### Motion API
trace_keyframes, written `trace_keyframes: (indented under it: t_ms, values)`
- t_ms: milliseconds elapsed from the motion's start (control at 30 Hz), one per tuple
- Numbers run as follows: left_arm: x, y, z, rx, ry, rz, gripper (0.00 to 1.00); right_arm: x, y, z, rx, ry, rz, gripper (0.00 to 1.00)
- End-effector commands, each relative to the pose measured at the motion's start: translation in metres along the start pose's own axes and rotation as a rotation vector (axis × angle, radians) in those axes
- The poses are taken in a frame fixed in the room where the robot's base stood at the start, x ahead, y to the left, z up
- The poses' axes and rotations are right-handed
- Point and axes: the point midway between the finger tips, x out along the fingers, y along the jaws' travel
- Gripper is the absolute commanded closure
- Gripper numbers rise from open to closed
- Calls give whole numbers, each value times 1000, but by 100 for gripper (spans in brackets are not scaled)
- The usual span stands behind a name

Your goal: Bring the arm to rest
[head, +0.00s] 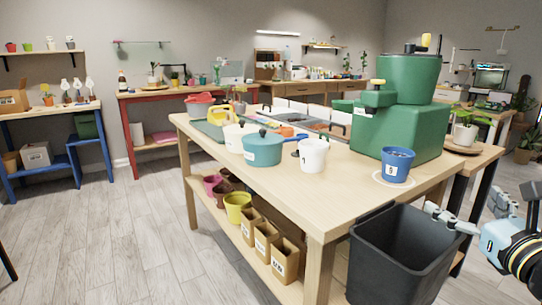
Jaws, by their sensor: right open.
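My right gripper (462,216) shows at the lower right, its arm coming in from the right edge. Its fingers are apart and nothing shows between them. It is at the right rim of a dark grey bin (400,262), in front of the wooden table (340,205); I cannot tell whether it touches the bin. My left gripper is not in view.
On the table stand a blue cup (397,166) on a white ring, a white cup (313,156), a teal pot (263,150) and a green box (397,130). A lower shelf (232,233) holds several pots. The floor (110,235) at left is clear.

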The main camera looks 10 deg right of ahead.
Motion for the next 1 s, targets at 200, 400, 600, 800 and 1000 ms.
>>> trace_keyframes:
  t_ms: [200,400,600,800,1000]
  values:
    - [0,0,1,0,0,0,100,-14,-6,-5,289,29,-104,0]
    - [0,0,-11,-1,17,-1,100,-34,-12,-17,644,67,-242,0]
    - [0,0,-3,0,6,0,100,-74,-10,-46,1168,127,-486,0]
    - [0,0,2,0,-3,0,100,-137,15,-85,1744,199,-850,0]
    - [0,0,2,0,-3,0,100,-201,56,-107,2150,253,-1256,0]
